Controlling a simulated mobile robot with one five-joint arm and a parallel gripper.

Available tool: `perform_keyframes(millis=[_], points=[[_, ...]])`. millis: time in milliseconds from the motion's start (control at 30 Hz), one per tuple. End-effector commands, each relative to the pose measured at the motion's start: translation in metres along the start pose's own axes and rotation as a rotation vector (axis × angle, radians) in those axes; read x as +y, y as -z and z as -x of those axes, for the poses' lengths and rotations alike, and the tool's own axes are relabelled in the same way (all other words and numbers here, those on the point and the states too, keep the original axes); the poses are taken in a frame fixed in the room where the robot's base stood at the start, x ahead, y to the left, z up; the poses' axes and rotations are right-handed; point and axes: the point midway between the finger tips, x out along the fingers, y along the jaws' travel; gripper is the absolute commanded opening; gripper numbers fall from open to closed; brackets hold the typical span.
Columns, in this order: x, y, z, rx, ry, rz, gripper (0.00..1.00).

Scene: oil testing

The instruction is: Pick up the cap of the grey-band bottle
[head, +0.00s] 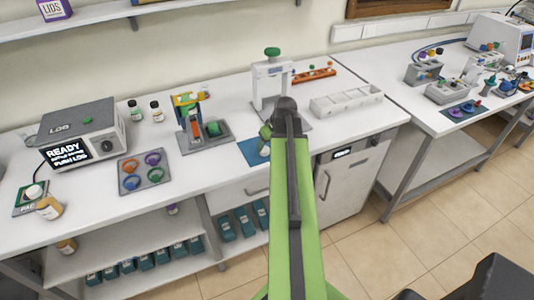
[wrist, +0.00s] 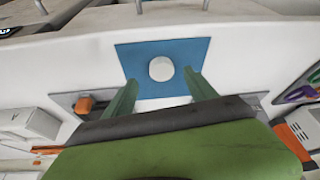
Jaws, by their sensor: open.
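A white round top (wrist: 160,69), seen from above, is on the blue mat (wrist: 140,55) in the wrist view. It looks like a bottle cap, but no band shows, so I cannot tell which bottle it belongs to. My gripper (wrist: 160,80) is open, with one green finger to each side of the white top and no visible contact. In the head view my gripper (head: 266,135) is over the blue mat (head: 250,151), and a small pale object (head: 264,150) shows there, partly hidden by my arm.
Two small bottles (head: 135,111) (head: 157,111) stand at the back of the bench. A stand with an orange part (head: 192,122), a white press (head: 271,82) and a white tray (head: 346,100) are near the mat.

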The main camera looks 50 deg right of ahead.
Motion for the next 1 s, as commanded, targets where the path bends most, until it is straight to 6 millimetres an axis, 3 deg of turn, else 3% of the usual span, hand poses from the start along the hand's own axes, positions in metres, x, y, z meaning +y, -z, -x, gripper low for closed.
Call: perform_keyframes(millis=[33, 200, 467, 1000], points=[[0.0, -0.001, -0.014, 0.0, 0.0, 0.001, 0.66], [-0.001, 0.0, -0.044, 0.001, -0.001, 0.001, 0.66], [-0.002, 0.003, -0.045, 0.001, -0.001, 0.001, 0.66], [-0.002, 0.002, -0.045, 0.001, -0.001, 0.0, 0.0]])
